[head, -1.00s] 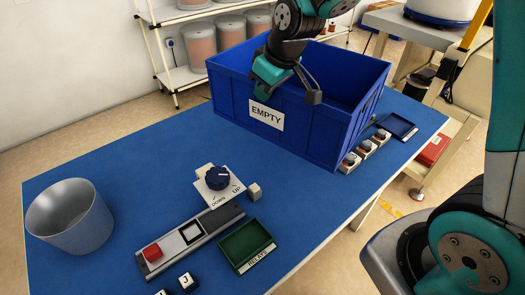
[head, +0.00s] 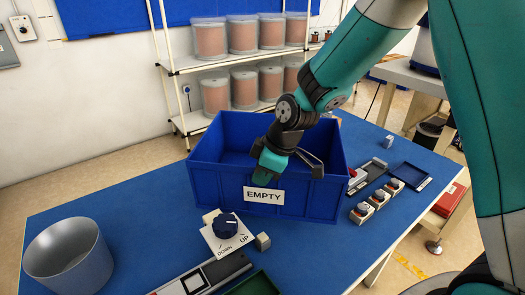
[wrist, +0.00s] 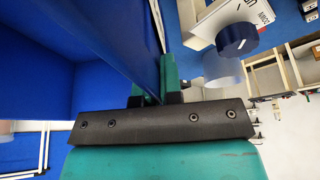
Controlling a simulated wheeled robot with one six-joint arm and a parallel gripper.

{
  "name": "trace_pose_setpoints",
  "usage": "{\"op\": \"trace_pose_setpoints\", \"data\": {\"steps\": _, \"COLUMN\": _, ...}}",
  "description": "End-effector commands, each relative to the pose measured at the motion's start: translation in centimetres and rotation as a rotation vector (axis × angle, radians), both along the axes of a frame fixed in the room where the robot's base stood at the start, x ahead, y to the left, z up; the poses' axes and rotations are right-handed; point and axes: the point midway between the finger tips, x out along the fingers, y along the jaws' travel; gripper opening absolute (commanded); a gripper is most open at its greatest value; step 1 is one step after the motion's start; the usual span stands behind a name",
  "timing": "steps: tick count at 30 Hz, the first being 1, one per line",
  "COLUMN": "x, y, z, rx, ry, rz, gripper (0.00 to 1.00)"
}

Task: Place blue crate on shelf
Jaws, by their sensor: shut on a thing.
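The blue crate (head: 215,188) with an "EMPTY" label is at the far part of the blue table, its inside empty where it shows. My gripper (head: 290,170) is shut on the rim of its near wall, just above the label. In the wrist view the crate wall (wrist: 100,30) runs between the jaws (wrist: 153,95). I cannot tell whether the crate's base touches the table. The white shelf rack (head: 192,122) stands behind the table by the wall, with clear containers of copper-coloured contents on its upper and lower boards.
A knob block (head: 226,226) sits just in front of the crate. Several small button blocks (head: 378,198) and a dark blue tray (head: 410,178) lie to its right. A metal bucket (head: 68,258) stands at the near left. The table's left middle is bare.

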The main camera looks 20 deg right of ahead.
Motion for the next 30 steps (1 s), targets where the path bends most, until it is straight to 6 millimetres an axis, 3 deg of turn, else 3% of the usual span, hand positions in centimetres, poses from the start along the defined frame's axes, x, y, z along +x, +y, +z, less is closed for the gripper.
{"op": "trace_pose_setpoints", "data": {"steps": 6, "x": 0.1, "y": 0.1, "z": -3.4, "rx": 0.001, "ry": -0.005, "rz": 0.001, "gripper": 0.0}}
{"op": "trace_pose_setpoints", "data": {"steps": 11, "x": 0.2, "y": 0.1, "z": -4.3, "rx": 0.002, "ry": -0.006, "rz": 0.0, "gripper": 0.0}}
{"op": "trace_pose_setpoints", "data": {"steps": 19, "x": 0.2, "y": 0.1, "z": -7.5, "rx": 0.001, "ry": -0.005, "rz": 0.001, "gripper": 0.0}}
{"op": "trace_pose_setpoints", "data": {"steps": 30, "x": 0.2, "y": 0.0, "z": -8.1, "rx": 0.002, "ry": -0.008, "rz": 0.0, "gripper": 0.0}}
